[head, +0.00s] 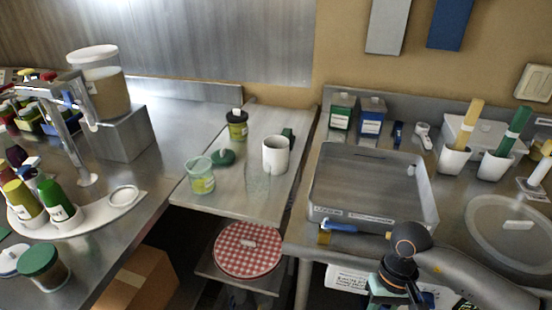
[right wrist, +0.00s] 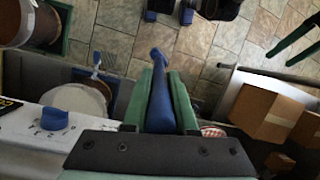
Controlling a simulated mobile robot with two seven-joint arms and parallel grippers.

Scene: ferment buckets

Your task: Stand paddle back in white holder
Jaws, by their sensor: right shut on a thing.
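My right gripper (right wrist: 160,80) is shut on a long blue thing (right wrist: 161,100), which looks like the paddle. Its narrow end with a small knob points away from my green fingers, over the tiled floor. In the head view my right gripper (head: 385,292) is low in front of the sink, and its grip is mostly hidden there. A white holder (head: 453,160) with a yellow paddle (head: 467,122) and another white holder (head: 494,166) with a green paddle (head: 514,130) stand right of the sink. A white cylinder (head: 275,158) stands on the middle table. My left gripper is not in view.
The steel sink (head: 430,205) lies behind my right arm, with a blue lever (head: 340,227) at its front. A beaker (head: 200,178) and a dark jar (head: 237,124) stand on the middle table. A red checked round cover (head: 247,250) lies below.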

